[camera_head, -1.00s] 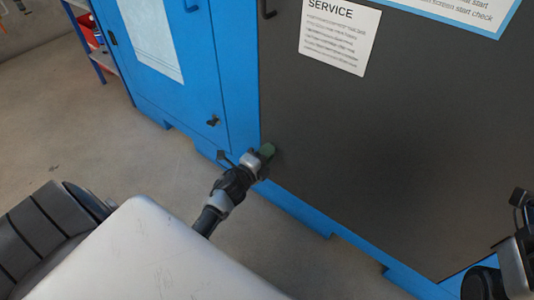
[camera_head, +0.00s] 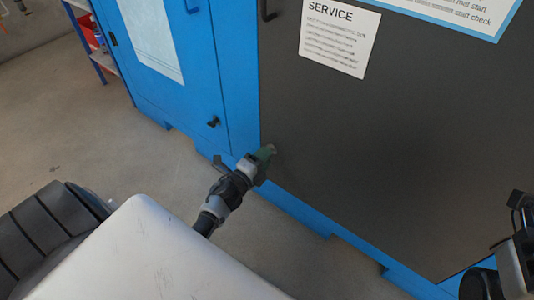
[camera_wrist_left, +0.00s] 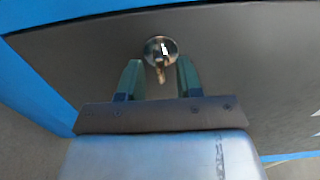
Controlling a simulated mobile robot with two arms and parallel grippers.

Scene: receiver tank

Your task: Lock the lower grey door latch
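The lower grey door latch is a round shiny metal piece (camera_wrist_left: 160,49) with a small tab hanging down, on the dark grey door (camera_head: 400,120). In the head view only a small bit of it shows past the fingertips, near the door's lower left corner. My left gripper (camera_head: 265,153) is at this corner. In the left wrist view its two green fingers (camera_wrist_left: 160,78) are apart, one on each side of the tab, with gaps visible. The round piece lies just beyond the fingertips. My right arm shows partly at the right edge of the head view; its fingers cannot be made out.
A blue cabinet door (camera_head: 185,70) with a small black latch (camera_head: 213,122) is left of the grey door. A service notice (camera_head: 338,38) is on the grey door. A shelf with red items (camera_head: 90,32) stands at the far left. The floor (camera_head: 130,155) before the cabinet is clear.

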